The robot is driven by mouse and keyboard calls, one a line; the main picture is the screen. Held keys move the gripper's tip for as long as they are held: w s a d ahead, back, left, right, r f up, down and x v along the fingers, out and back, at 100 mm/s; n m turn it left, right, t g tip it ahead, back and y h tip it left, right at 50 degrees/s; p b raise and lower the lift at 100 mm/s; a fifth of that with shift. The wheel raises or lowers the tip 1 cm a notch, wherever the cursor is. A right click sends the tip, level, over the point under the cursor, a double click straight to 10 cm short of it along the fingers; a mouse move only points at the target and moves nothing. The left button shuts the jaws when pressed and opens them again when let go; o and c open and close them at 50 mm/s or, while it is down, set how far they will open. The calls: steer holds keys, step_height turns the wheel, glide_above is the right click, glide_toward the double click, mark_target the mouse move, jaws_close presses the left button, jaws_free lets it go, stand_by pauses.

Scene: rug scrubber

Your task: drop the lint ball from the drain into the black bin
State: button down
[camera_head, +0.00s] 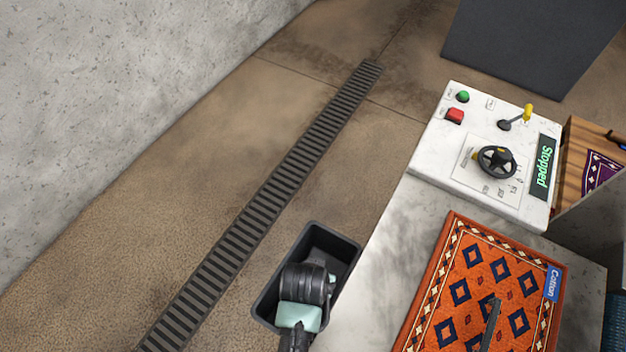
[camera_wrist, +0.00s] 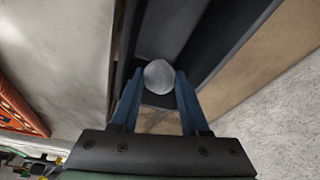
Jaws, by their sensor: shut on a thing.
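The lint ball (camera_wrist: 159,76) is a grey, rounded lump between the two blue fingers of my gripper (camera_wrist: 158,92) in the wrist view. My gripper is shut on it. The black bin (camera_head: 341,247) stands on the floor between the drain and the white machine. In the head view my wrist covers part of the bin's opening, and the fingers and lint ball are hidden there. In the wrist view the dark bin walls (camera_wrist: 240,35) show around and beyond the ball. I cannot tell how deep the ball is relative to the rim. The slotted drain (camera_head: 270,197) runs diagonally across the floor.
The white machine (camera_head: 385,270) stands close to the bin's right side, with an orange patterned rug (camera_head: 447,290) on it. Its control panel (camera_head: 440,133) has buttons, a lever, a wheel and a "Stopped" display. A grey wall (camera_head: 110,100) is at left. The brown floor left of the drain is clear.

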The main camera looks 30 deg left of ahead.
steer(key=shift+f+b, duration=1)
steer(key=shift+f, duration=0.35)
steer(key=shift+c, duration=1.6)
jaws_free()
steer(key=shift+r, duration=0.15)
steer(key=a+v, duration=0.1)
steer(key=v, duration=1.1)
steer(key=shift+d+r+p, duration=0.3)
steer(key=shift+d+r, duration=0.1)
steer(key=shift+d, duration=0.15)
steer(key=shift+s, duration=0.1)
